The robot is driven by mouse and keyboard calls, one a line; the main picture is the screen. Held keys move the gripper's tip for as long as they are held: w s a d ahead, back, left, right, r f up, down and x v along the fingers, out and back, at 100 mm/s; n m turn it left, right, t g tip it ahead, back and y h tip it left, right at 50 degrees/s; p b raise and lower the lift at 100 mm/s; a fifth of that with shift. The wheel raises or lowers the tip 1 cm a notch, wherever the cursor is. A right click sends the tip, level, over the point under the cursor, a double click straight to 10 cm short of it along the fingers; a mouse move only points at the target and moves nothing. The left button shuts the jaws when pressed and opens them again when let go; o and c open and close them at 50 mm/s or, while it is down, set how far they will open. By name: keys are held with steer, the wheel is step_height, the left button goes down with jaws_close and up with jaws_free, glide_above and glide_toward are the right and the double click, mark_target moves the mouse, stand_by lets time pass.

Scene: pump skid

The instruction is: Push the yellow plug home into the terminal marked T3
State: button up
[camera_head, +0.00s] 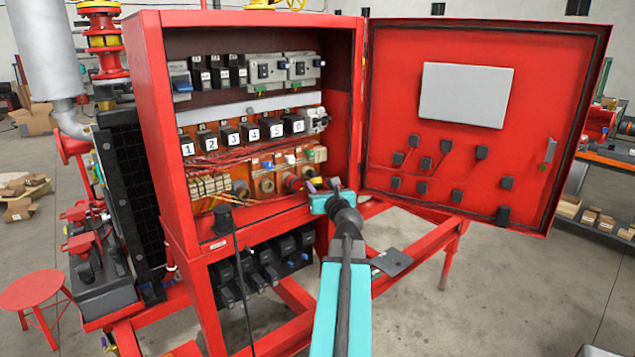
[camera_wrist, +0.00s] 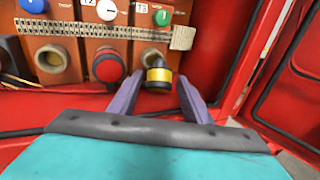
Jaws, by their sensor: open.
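In the wrist view the yellow plug (camera_wrist: 158,75), with a black band and dark end, sits at the mouth of the pale round terminal (camera_wrist: 153,54) below the T3 label (camera_wrist: 141,8) and the green knob. The plug's front end is against or partly in the terminal; how deep I cannot tell. My gripper (camera_wrist: 160,84) is open, its two purple fingers either side of the plug with gaps showing. In the head view my gripper (camera_head: 324,187) is at the cabinet's lower right opening, and the plug is too small to make out clearly.
A red plug (camera_wrist: 108,67) sits left of my left finger, under T2. An empty-looking pale terminal (camera_wrist: 50,60) is farther left. The red cabinet wall (camera_wrist: 222,55) stands close on the right. The cabinet door (camera_head: 470,150) hangs open to the right.

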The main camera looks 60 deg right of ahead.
mark_target(313, 181)
steer(key=shift+x, duration=1.35)
steer(key=c, duration=0.9)
steer(key=shift+a+r, duration=0.15)
steer(key=shift+r, duration=0.05)
